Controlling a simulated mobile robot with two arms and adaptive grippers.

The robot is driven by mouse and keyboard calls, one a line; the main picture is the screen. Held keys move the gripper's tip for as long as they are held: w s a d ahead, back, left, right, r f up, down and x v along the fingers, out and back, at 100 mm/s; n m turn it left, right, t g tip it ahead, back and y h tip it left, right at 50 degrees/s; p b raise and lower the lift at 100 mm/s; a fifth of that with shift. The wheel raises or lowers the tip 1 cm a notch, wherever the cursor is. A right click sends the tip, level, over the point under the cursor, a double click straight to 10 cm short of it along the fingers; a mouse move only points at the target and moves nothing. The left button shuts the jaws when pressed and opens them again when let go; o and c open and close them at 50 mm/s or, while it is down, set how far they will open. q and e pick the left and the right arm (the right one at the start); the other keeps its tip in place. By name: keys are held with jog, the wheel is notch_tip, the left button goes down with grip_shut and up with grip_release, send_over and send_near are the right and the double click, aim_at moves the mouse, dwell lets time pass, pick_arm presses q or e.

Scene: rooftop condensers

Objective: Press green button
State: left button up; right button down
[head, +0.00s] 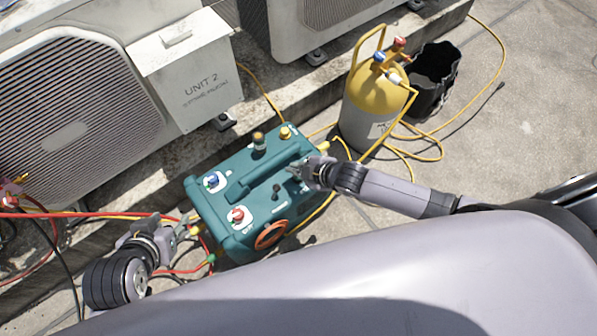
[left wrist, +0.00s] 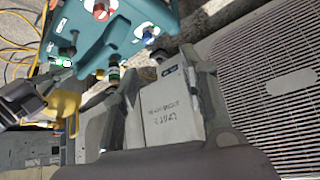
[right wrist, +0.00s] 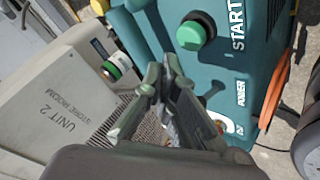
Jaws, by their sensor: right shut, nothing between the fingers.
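The green button (right wrist: 195,32) shows in the right wrist view as a round green cap on the teal machine (right wrist: 235,75), beside the word START. In the head view the teal machine (head: 238,165) stands on the ground, and I cannot make out the button near my right gripper. My right gripper (head: 297,171) is over the machine's right end. Its fingers are together and empty in the right wrist view (right wrist: 163,70), apart from the button in the picture. My left gripper (head: 186,231) is at the machine's left end. Its fingers are apart and empty in the left wrist view (left wrist: 165,70).
The machine has a handle, a blue knob (head: 213,181), a red knob (head: 238,215) and hoses. A yellow-topped cylinder (head: 372,108) and a black bucket (head: 436,78) stand behind right. Condensers and the UNIT 2 box (head: 188,75) line the back. Open concrete lies at right.

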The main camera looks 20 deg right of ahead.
jog(key=shift+r+p, duration=0.7)
jog(key=shift+r, duration=0.05)
jog(key=shift+r+p, duration=0.65)
jog(key=shift+p, duration=0.05)
jog(key=shift+r+p, duration=0.55)
jog(key=shift+p, duration=0.1)
pick_arm(q)
jog(key=s+a+f+g+y, duration=0.1)
jog(key=s+a+f+g, duration=0.1)
jog(key=s, duration=0.3)
jog(key=shift+s+f+g, duration=0.3)
jog(key=shift+f+g, duration=0.55)
jog(key=shift+g, duration=0.05)
